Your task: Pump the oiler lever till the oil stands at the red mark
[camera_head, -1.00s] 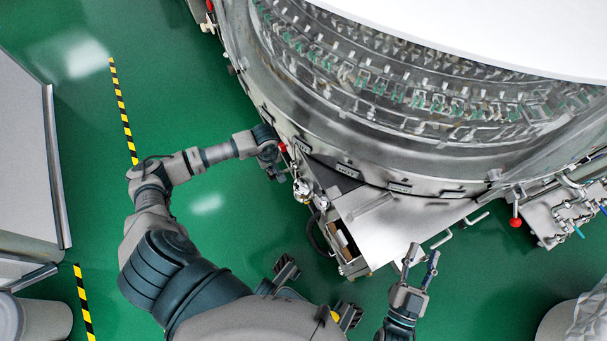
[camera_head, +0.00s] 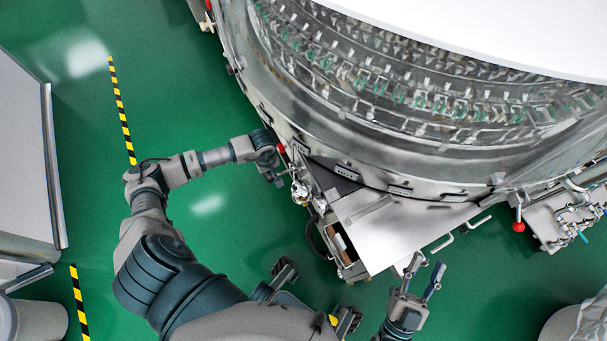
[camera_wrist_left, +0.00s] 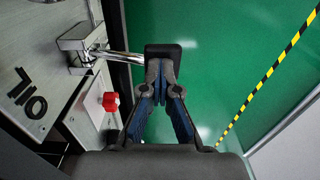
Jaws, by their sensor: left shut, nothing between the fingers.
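In the left wrist view, a metal lever rod (camera_wrist_left: 122,55) runs out from a bracket (camera_wrist_left: 77,45) on a panel with "OIL" lettering (camera_wrist_left: 27,93). It ends at a black block (camera_wrist_left: 163,52) at my left fingertips. My left gripper (camera_wrist_left: 162,82) is shut with nothing between its fingers; whether it touches the block I cannot tell. In the head view my left gripper (camera_head: 275,174) is small beside the machine's edge. My right gripper (camera_head: 426,272) is open and empty at the lower right. I cannot make out the oil level or the red mark.
A small red part (camera_wrist_left: 110,101) sits below the lever. The round washer (camera_head: 350,130) fills the upper right, with a metal cover plate (camera_head: 390,235) in front. A red-ended handle (camera_head: 518,226) hangs at right. Green floor (camera_head: 85,150) is clear at left, beside a grey cabinet (camera_head: 25,150).

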